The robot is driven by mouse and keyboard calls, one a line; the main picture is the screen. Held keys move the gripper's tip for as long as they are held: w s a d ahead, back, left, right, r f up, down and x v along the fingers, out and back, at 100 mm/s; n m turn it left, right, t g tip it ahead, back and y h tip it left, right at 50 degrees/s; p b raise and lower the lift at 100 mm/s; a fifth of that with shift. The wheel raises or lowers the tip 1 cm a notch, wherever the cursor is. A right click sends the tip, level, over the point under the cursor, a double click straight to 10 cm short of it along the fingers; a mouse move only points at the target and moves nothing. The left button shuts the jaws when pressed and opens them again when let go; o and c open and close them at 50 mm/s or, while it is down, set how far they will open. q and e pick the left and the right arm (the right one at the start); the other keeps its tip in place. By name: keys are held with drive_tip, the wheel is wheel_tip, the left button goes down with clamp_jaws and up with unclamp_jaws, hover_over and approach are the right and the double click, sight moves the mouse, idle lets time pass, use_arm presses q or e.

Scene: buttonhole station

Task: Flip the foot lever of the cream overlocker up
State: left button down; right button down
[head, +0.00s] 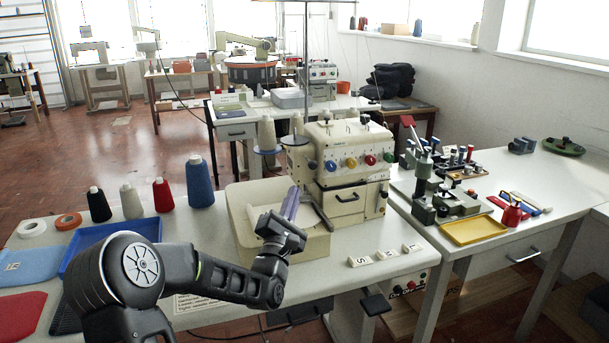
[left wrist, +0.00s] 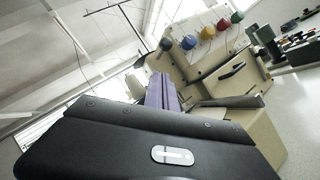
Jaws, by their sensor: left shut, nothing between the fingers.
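The cream overlocker (head: 347,148) stands on the white table, with blue, red, yellow and green dials on its front. It also shows tilted in the left wrist view (left wrist: 197,62). A slim grey bar, apparently its foot lever (head: 321,216), juts out low at its left side; it shows in the left wrist view (left wrist: 230,102) too. My left gripper (head: 291,203) is shut and empty, its purple fingers pointing up just left of this bar. The fingers (left wrist: 161,92) look close to the bar, but I cannot tell whether they touch. My right gripper is not in view.
A cream tray-like surround (head: 238,222) lies under my left gripper. Thread cones, such as a blue one (head: 199,182), stand at the left. Small letter blocks (head: 388,254) lie at the table's front. A second table with clamps (head: 423,180) and a yellow tray (head: 473,229) is at right.

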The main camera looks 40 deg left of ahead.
sight(309, 160)
use_arm(q)
drive_tip(key=w+r, duration=0.3)
drive_tip(key=shift+w+d+r+p, duration=0.15)
drive_tip(key=shift+w+d+p, duration=0.2)
drive_tip(key=shift+w, duration=0.05)
drive_tip(key=shift+r+g+p, duration=0.3)
drive_tip(key=shift+r+p, duration=0.05)
drive_tip(key=shift+p, duration=0.4)
drive_tip(key=shift+n, duration=0.3)
